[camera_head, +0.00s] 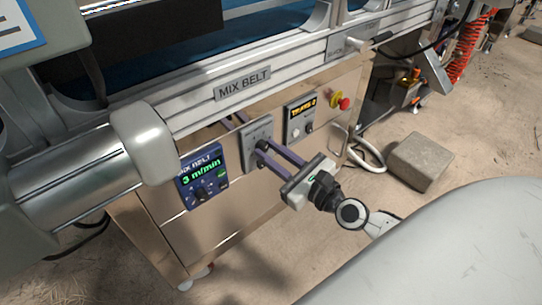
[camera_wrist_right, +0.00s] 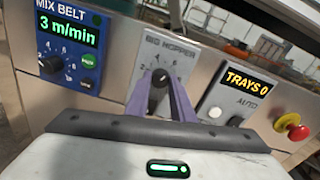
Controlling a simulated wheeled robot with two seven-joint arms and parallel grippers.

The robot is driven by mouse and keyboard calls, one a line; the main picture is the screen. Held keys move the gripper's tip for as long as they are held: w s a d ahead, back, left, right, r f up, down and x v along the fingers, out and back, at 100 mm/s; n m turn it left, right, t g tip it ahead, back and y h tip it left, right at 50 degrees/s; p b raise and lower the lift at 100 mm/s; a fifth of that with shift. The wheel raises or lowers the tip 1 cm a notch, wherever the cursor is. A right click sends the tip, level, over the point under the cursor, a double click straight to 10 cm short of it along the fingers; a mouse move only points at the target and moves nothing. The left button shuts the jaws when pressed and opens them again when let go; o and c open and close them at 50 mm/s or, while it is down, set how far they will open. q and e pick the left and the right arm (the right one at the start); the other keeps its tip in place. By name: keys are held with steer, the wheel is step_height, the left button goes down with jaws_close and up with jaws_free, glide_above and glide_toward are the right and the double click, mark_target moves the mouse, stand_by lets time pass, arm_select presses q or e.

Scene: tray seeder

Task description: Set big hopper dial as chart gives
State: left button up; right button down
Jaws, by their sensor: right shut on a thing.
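The big hopper panel (camera_wrist_right: 185,67) is a grey plate with numbers around a black dial (camera_wrist_right: 159,84). My right gripper (camera_wrist_right: 163,88) has its two purple fingers shut on this dial, one on each side. The exact setting is too small to tell. In the head view the right gripper (camera_head: 264,149) reaches the same panel (camera_head: 252,134) from the right, and its fingers mostly hide the dial. A white sheet with a blue edge (camera_head: 16,28) is cut off at the top left; I cannot tell whether it is the chart. My left gripper is not in view.
Left of the panel is the blue mix belt unit (camera_head: 201,177), reading 3 m/min, with its own knob. To the right are a tray counter (camera_head: 300,117) and a red stop button (camera_head: 344,104) on yellow. A grey block (camera_head: 421,162) lies on the sandy floor.

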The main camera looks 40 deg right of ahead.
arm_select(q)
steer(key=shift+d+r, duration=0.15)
arm_select(e)
steer(key=shift+m, duration=0.4)
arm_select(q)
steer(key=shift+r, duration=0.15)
arm_select(e)
steer(key=c, duration=1.5)
jaws_free()
steer(key=shift+c, duration=0.2)
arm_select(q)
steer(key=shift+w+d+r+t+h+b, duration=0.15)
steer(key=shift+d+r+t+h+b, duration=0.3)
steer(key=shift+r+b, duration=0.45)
arm_select(e)
steer(key=s+d, duration=0.1)
steer(key=s, duration=0.9)
steer(key=shift+d, duration=0.15)
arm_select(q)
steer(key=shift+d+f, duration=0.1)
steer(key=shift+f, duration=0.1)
arm_select(e)
steer(key=shift+s+r, duration=0.1)
